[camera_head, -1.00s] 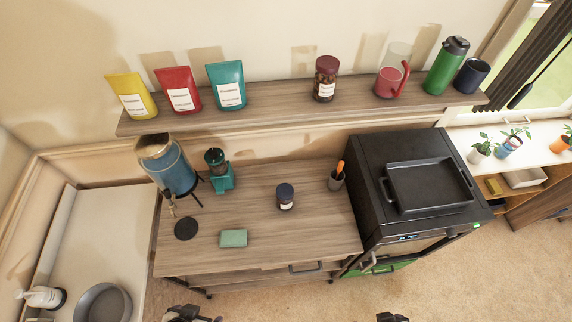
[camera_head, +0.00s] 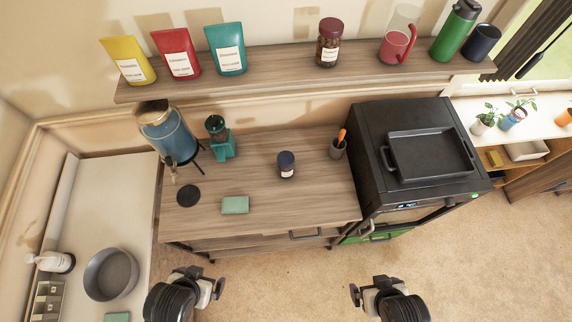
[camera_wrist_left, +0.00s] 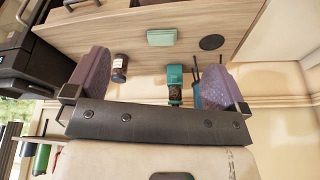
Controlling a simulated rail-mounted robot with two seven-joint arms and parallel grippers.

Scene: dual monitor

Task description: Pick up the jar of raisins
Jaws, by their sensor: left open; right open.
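Two jars are in the head view, and their labels are too small to read. A jar with a dark red lid and brown contents (camera_head: 328,46) stands on the wall shelf. A smaller jar with a dark blue lid (camera_head: 286,166) stands upright on the wooden counter; it also shows in the left wrist view (camera_wrist_left: 119,70). My left gripper (camera_head: 210,283) is open and empty in front of the counter, its purple-grey fingers (camera_wrist_left: 160,82) spread wide in the wrist view. My right gripper (camera_head: 369,289) is open and empty in front of the counter, further right. Neither touches a jar.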

